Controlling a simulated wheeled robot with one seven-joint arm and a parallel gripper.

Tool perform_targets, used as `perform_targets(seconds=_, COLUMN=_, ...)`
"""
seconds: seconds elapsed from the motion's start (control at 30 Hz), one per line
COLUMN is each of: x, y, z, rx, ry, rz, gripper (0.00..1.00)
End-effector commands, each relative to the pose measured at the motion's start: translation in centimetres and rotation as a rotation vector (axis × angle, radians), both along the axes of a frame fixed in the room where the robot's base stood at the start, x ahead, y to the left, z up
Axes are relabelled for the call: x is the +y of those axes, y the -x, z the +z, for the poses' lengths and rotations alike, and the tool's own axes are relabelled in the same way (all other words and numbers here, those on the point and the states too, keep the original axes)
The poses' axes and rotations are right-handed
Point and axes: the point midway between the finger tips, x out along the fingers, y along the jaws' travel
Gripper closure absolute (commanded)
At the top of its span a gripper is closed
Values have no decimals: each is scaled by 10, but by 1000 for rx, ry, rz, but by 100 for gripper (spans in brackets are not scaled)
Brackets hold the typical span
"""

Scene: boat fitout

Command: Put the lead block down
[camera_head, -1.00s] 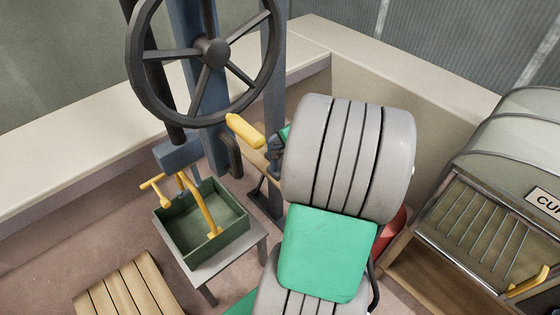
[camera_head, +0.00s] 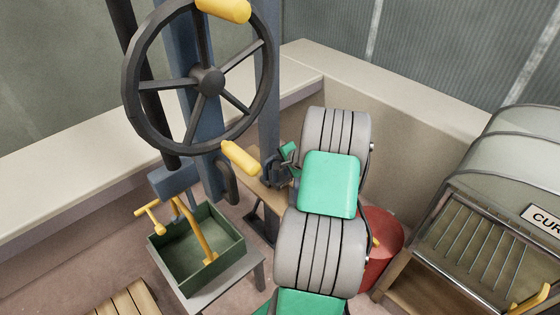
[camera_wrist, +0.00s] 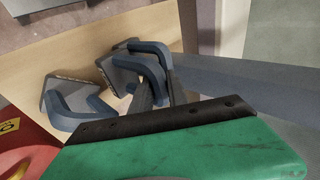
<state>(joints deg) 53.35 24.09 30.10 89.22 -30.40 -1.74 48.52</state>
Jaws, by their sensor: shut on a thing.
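My gripper (camera_wrist: 160,88) has dark fingers and is shut on the blue handle of a dark grey lead block (camera_wrist: 118,77). The held block is over the wooden bench top (camera_wrist: 48,62); I cannot tell whether it touches the wood. A second grey block with a blue handle (camera_wrist: 75,105) is on the left, close beside it. In the head view my gripper (camera_head: 275,172) is small and dark at the bench (camera_head: 264,196), partly hidden by my arm, and the block's outline is unclear.
A large spoked handwheel (camera_head: 207,82) with yellow grips stands left of my arm. A green tray (camera_head: 200,270) with yellow tools sits on a small stand. A red drum (camera_head: 384,245) is right of my arm. A curing oven (camera_head: 510,200) stands at far right.

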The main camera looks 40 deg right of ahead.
Motion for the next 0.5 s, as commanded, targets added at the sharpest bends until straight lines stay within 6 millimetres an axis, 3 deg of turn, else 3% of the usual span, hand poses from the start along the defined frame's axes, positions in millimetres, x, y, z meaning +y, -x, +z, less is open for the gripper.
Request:
perform_targets(seconds=0.2, x=1, y=2, z=-28, rx=5, ry=-3, rz=0, gripper=100)
perform_targets(seconds=0.4, x=4, y=4, z=-34, rx=13, ry=-9, rz=1, gripper=100)
perform_targets(seconds=0.43, x=7, y=6, z=-40, rx=20, ry=-16, rz=1, gripper=78)
perform_targets(seconds=0.5, x=7, y=5, z=-39, rx=18, ry=-15, rz=2, gripper=72)
